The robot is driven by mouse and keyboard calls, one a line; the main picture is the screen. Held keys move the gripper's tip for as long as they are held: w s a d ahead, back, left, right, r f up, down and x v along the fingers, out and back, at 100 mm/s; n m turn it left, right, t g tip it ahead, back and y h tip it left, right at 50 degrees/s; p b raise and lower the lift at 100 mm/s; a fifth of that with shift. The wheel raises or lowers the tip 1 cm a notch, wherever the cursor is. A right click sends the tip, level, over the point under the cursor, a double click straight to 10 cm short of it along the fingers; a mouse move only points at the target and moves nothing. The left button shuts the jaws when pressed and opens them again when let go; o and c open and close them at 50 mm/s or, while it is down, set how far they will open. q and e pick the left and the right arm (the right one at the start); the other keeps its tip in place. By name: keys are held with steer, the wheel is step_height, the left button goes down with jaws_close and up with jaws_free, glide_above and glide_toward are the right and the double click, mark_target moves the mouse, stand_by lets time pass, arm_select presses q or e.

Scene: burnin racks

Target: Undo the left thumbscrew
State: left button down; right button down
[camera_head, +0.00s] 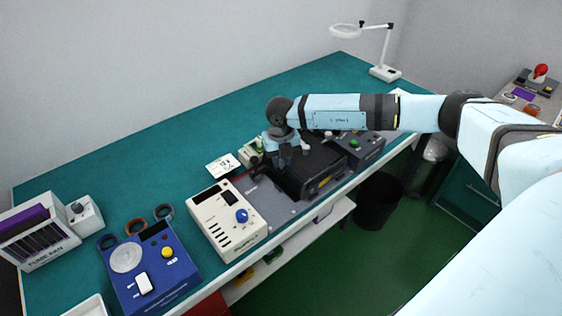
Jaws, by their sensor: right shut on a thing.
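A black unit (323,166) sits on the bench in the middle, on a grey plate (268,203). My right gripper (284,164) points down at the left end of the black unit. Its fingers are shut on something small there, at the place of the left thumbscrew. The thumbscrew itself is hidden by the fingers and too small to make out. My left gripper is out of view.
A cream box with a blue knob (228,218) stands left of the plate, and a dark box with a green button (366,150) right of the unit. A blue device (149,268) and a rack with purple boards (36,231) are further left. The teal bench (200,135) is clear behind.

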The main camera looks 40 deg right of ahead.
mark_target(281, 161)
steer(key=n+b, duration=0.2)
steer(key=n, duration=0.2)
steer(key=shift+f+n+b, duration=0.15)
steer(key=shift+n+b, duration=0.15)
steer(key=shift+b, duration=0.1)
steer(key=n+b, duration=0.2)
steer(key=n, duration=0.2)
steer(key=shift+n+b, duration=0.3)
steer(key=shift+b, duration=0.1)
steer(key=n+b, duration=0.2)
steer(key=n, duration=0.2)
steer(key=shift+n+b, duration=0.35)
steer(key=shift+n, duration=0.05)
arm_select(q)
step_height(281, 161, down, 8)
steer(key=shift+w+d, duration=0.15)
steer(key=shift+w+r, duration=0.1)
arm_select(e)
steer(key=shift+r+n, duration=0.2)
steer(key=shift+n, duration=0.2)
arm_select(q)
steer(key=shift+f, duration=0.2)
arm_select(e)
steer(key=c, duration=1)
jaws_free()
